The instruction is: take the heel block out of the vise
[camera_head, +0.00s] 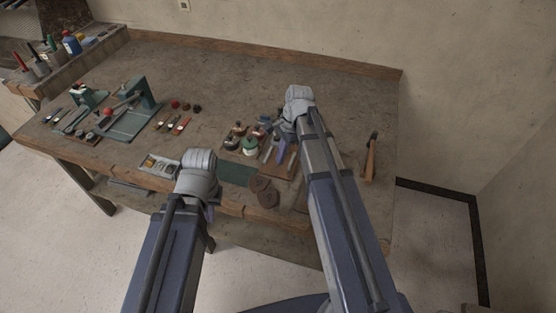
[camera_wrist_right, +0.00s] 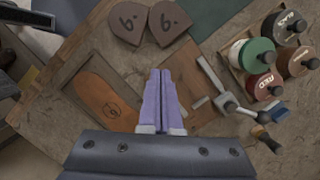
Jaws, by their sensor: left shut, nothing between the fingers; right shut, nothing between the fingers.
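Two brown heel-shaped pieces (camera_head: 264,190), each marked with a 6, lie side by side at the bench's front edge. They also show at the top of the right wrist view (camera_wrist_right: 150,22). I cannot make out a vise, or a block held in one, with certainty. My right gripper (camera_wrist_right: 160,75) is shut and empty, its purple fingers pointing down over the bench between a tan sole (camera_wrist_right: 105,103) and some hand tools. My left gripper (camera_head: 209,213) is at the bench's front edge, left of the brown pieces; its fingers are mostly hidden behind its wrist, shut and empty.
Several capped bottles (camera_wrist_right: 252,55) stand in a wooden holder beside the right gripper. A green mat (camera_head: 236,174) lies near the front edge. The bench's back is clear.

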